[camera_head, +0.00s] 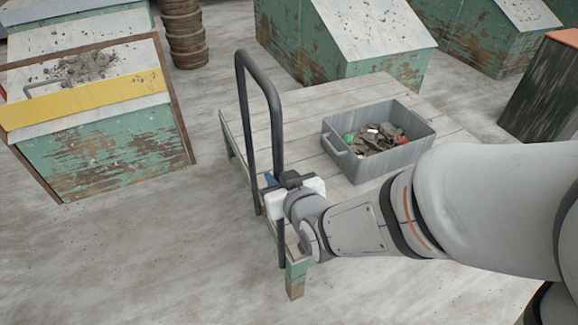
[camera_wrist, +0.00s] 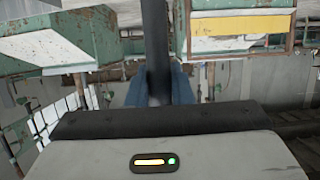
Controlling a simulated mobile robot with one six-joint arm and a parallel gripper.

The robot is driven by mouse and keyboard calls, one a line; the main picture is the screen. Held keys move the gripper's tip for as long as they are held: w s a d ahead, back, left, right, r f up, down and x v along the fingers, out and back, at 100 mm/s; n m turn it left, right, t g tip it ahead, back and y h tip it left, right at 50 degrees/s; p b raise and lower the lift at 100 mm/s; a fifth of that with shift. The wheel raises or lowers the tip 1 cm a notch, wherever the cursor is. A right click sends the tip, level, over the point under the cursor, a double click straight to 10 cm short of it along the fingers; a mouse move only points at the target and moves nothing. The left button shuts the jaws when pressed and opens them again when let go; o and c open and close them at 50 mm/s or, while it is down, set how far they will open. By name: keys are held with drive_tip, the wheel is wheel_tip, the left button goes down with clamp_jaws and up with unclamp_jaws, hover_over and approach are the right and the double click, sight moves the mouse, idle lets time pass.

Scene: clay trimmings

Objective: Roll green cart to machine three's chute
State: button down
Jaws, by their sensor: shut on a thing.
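The green cart (camera_head: 300,105) is a low platform with pale plank decking, a worn green frame and a dark U-shaped push handle (camera_head: 246,110) at its left end. My gripper (camera_head: 270,182) is shut on the nearer upright of that handle, low down near the deck. In the wrist view the dark upright (camera_wrist: 155,40) stands between my blue fingertips (camera_wrist: 160,85). A grey bin (camera_head: 400,160) with clay scraps and small coloured bits sits on the deck. No machine number or chute is legible, so I cannot tell which machine is three.
A worn green cabinet (camera_head: 105,150) with a yellow strip and debris on top stands left of the cart. Another green cabinet (camera_head: 350,35) stands close behind it, with more at the back right. A stack of brown rounds (camera_head: 184,35) stands behind. The floor (camera_head: 150,260) at front left is clear.

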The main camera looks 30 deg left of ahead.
drive_tip(key=s+a, duration=0.4)
drive_tip(key=s, duration=0.2)
drive_tip(key=shift+a, duration=0.4)
drive_tip(key=shift+s+p, duration=0.15)
drive_tip(key=shift+p, duration=0.15)
drive_tip(key=s+a+p, duration=0.2)
drive_tip(key=s+a, duration=0.3)
drive_tip(key=s, duration=0.1)
drive_tip(key=shift+s, duration=0.15)
idle(0.4)
drive_tip(key=s+a+p, duration=0.3)
drive_tip(key=s+a, duration=0.2)
drive_tip(key=s, duration=0.1)
drive_tip(key=shift+s, duration=0.15)
idle(0.5)
drive_tip(key=shift+d, duration=0.1)
